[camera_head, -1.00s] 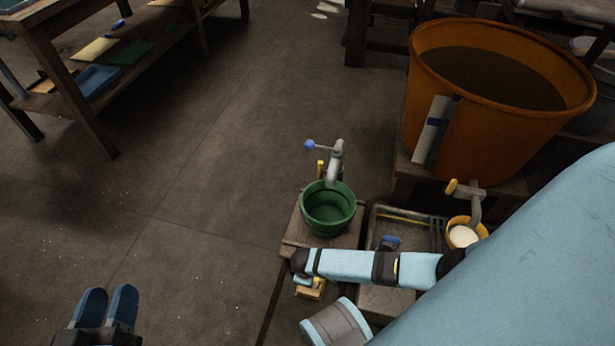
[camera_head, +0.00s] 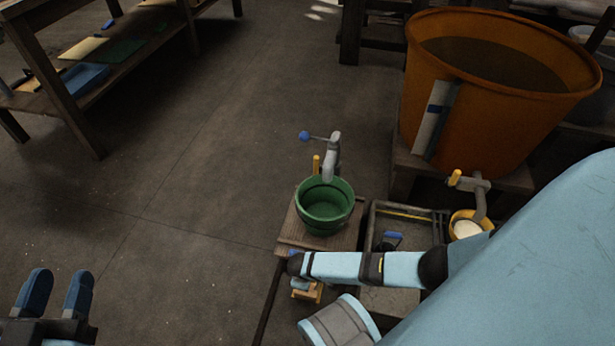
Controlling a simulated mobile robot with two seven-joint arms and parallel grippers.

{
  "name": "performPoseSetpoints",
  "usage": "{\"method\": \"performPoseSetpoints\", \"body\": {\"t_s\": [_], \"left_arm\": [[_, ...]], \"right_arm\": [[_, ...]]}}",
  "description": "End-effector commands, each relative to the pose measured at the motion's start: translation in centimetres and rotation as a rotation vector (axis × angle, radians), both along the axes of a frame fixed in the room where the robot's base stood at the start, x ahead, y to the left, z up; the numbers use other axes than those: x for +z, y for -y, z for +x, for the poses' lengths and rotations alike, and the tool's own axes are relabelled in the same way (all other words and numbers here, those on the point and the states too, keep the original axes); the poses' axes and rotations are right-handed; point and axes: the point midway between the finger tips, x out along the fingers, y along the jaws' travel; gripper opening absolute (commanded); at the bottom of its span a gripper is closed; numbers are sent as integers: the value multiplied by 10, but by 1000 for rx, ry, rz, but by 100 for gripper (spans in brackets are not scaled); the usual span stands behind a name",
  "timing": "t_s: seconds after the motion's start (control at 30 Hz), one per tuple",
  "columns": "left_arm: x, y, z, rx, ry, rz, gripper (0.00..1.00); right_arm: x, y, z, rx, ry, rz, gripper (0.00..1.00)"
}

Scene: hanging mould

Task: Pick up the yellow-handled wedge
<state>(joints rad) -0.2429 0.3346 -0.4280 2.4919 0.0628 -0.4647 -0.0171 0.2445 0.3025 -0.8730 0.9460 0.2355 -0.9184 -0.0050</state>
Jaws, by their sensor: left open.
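I cannot tell for sure which item is the yellow-handled wedge. A small yellow and tan piece (camera_head: 308,292) shows just below the end of my right arm, partly hidden by it.
A large orange tub (camera_head: 480,130) stands at the upper right with a yellow-handled tap (camera_head: 454,178) over a small yellow bucket (camera_head: 459,216). A grey tray (camera_head: 400,298) lies under my right arm. A wooden shelf table (camera_head: 75,115) is at the upper left. Open floor lies between.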

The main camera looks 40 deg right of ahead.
Motion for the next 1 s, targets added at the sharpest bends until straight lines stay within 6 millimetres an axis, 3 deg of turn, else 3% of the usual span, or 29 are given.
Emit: {"method": "performPoseSetpoints", "body": {"t_s": [0.1, 0.13, 0.33, 0.37, 0.7, 0.83, 1.0], "left_arm": [[1, 0, 0, 0, -1, 0, 43], [1, 0, 0, 0, -1, 0, 43], [1, 0, 0, 0, -2, -1, 43], [1, 0, 0, 0, -2, -2, 43], [4, 1, 0, -2, -7, -5, 43], [13, 2, -1, -11, -47, -26, 43], [3, 11, -17, -9, -227, -130, 43]], "right_arm": [[1, 0, 0, 0, 0, 0, 53], [1, 0, 0, 0, 0, 0, 48], [1, 0, 0, 0, 0, 0, 2], [1, 0, 0, 0, 0, 0, 0], [6, 0, 0, 0, 1, 1, 0], [27, 0, 0, 0, 2, 1, 0], [64, 0, 1, 1, 3, 1, 0]]}}
